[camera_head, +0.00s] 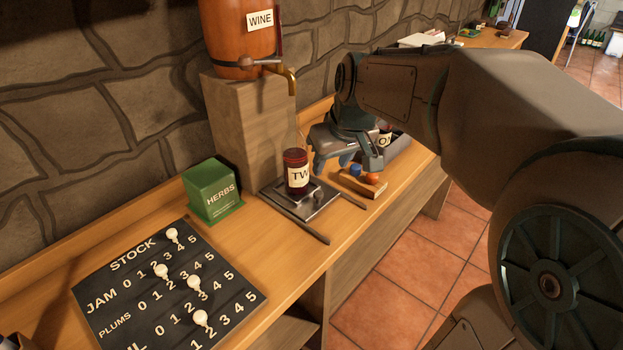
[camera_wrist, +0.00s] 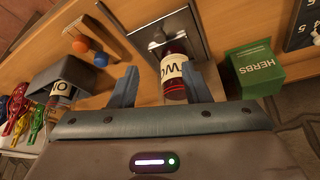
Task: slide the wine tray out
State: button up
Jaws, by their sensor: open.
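The wine tray (camera_head: 318,207) is a dark metal plate lying between two dark rails on the wooden counter, below the wine barrel's spout. It also shows at the top of the wrist view (camera_wrist: 194,22). A bottle of dark red wine (camera_head: 296,172) with a pale label stands upright on it; the label reads "TWO" in part. The bottle (camera_wrist: 174,82) appears between my fingers in the wrist view. My gripper (camera_head: 345,160) is open and empty, above the counter just right of the bottle. I cannot tell how far my fingertips (camera_wrist: 168,85) are from the tray.
A green HERBS box (camera_head: 212,190) and a black stock board (camera_head: 165,285) lie left. A wooden rack (camera_head: 362,186) with a blue and an orange ball is right of the tray.

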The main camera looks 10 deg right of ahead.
aim_at(319, 194)
jog(key=b+x, duration=0.2)
jog(key=x, duration=1)
jog(key=shift+f, duration=0.1)
grip_shut()
